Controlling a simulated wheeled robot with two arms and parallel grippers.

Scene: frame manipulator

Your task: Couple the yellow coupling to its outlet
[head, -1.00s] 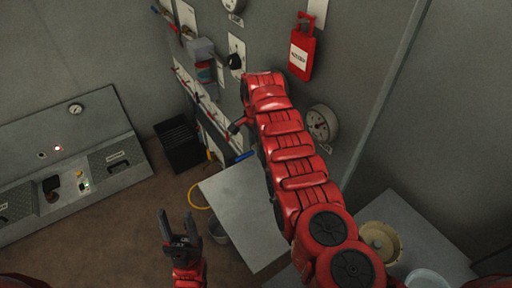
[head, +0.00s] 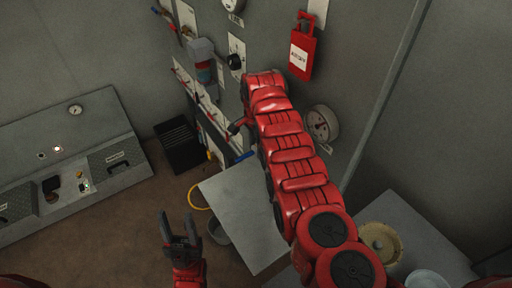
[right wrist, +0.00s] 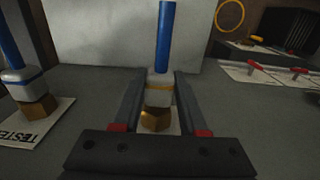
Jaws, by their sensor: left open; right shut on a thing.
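The yellow coupling (right wrist: 158,90), a grey-white cylinder with a yellow band, stands between the fingers of my right gripper (right wrist: 160,98) in the right wrist view. A blue hose (right wrist: 165,35) rises from it. A brass hex outlet (right wrist: 155,121) sits right at its lower end on a pale plate; whether they are locked cannot be told. My right gripper is shut on the coupling. In the head view my right arm reaches the wall panel and hides most of this spot. My left gripper (head: 179,228) is open and empty above the floor.
A second coupling with a blue band (right wrist: 20,85) sits on a brass outlet at left, beside a label. A row of red-handled valves (right wrist: 275,69) is at right. A grey table (head: 240,215) stands below my right arm. A black crate (head: 180,145) is by the wall.

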